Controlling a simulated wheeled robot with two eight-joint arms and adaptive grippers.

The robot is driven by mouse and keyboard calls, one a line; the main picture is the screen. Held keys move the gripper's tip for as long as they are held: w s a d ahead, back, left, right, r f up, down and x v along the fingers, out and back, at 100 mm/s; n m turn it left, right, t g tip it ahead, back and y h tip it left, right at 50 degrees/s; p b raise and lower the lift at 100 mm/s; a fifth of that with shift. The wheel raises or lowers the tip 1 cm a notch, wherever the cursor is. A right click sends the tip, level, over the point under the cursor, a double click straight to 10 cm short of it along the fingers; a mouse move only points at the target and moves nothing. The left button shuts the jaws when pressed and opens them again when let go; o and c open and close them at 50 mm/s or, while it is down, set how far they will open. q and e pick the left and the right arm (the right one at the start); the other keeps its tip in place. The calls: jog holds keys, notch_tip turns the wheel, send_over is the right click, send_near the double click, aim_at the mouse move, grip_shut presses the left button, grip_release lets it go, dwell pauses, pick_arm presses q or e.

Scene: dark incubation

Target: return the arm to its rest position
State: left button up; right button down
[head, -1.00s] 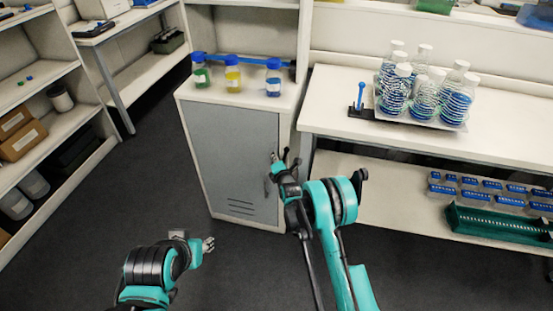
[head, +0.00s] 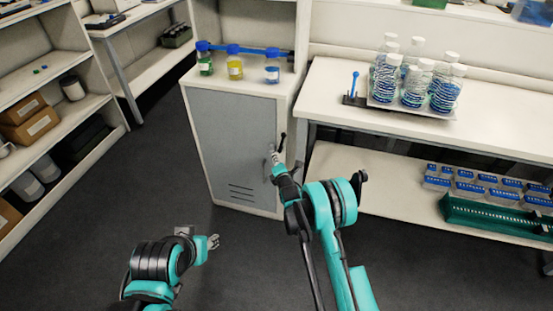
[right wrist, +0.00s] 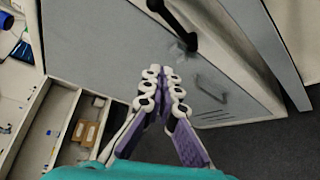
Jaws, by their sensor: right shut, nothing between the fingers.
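My right arm reaches forward in the middle of the head view. Its gripper (head: 273,153) is in front of the upper right part of the grey cabinet door (head: 232,140). In the right wrist view the fingers (right wrist: 163,72) are together with nothing between them. They overlap the cabinet front in the picture; the gap to it is hard to judge. My left arm is low at the left of the head view. Its gripper (head: 213,242) is over the dark floor, and its finger state is too small to tell.
Three capped jars (head: 234,68) stand on the cabinet. A bench (head: 330,95) at right carries several bottles (head: 417,84); a green rack (head: 490,215) sits on its lower shelf. Shelves (head: 60,125) line the left. A black handle-like bar (right wrist: 178,22) shows at the cabinet. Floor between is clear.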

jog(key=shift+r, duration=0.1)
dwell(0.3)
jog(key=s+d+r+m+g+h, duration=0.1)
jog(key=s+d+r+m, duration=0.15)
jog(key=r, duration=0.45)
jog(key=s+d+r+m+g, duration=0.1)
jog(key=s+d+r+m, duration=0.1)
jog(key=d+r+m, duration=0.3)
jog(key=s+d+r+m+g+h, duration=0.1)
jog(key=s+d+r+m+g, duration=0.3)
jog(key=s+r, duration=0.65)
jog(key=s+d+f+m+g, duration=0.1)
jog(key=s+m, duration=0.5)
jog(key=s, duration=1)
jog(key=s+d+f+m+g+h, duration=0.1)
jog(key=s+d+m, duration=0.3)
jog(key=s, duration=1.2)
jog(key=f+m, duration=0.1)
jog(key=m, duration=0.2)
jog(key=shift+s+d, duration=0.15)
jog(key=shift+d, duration=0.15)
jog(key=shift+m, duration=0.25)
